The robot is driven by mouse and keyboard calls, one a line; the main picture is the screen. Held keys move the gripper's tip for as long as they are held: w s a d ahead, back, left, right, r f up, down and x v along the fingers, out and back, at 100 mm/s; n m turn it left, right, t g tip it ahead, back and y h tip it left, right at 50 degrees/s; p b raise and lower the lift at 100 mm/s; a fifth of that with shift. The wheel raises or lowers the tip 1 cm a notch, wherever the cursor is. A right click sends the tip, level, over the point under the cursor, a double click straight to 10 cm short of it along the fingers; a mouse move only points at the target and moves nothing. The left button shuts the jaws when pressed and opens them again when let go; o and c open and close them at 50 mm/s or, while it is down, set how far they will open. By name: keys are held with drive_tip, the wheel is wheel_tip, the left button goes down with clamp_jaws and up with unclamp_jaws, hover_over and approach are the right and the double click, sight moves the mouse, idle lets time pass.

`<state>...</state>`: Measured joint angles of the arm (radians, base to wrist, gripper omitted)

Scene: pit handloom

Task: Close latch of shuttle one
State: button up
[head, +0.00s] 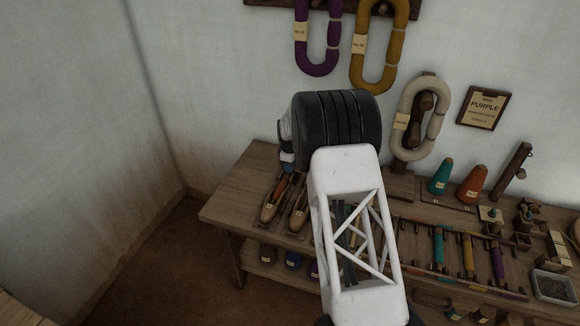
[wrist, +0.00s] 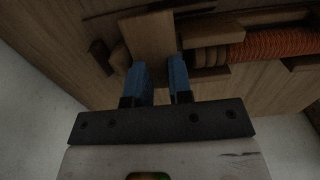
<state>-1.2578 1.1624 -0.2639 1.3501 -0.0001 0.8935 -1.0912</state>
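Two wooden shuttles lie side by side at the left end of the table: a left one (head: 270,204) and a right one (head: 299,211). I cannot read which is shuttle one. My gripper (head: 287,160) is above their far ends. In the wrist view, my gripper's blue fingers (wrist: 158,72) stand apart. A flat wooden piece (wrist: 150,35), possibly the latch, lies at and just beyond the fingertips. I cannot tell whether they touch it. Beside it, an orange-red thread winding (wrist: 270,43) sits in a wooden shuttle body. The latch cannot be made out in the head view.
The table (head: 232,205) holds teal (head: 440,178) and orange (head: 472,184) cones, with several coloured bobbins towards the right. Yarn hanks hang on the wall, including a cream one (head: 437,115). My arm hides the table's middle.

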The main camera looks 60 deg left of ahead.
clamp_jaws()
drive_tip(key=shift+m, duration=2.3)
unclamp_jaws()
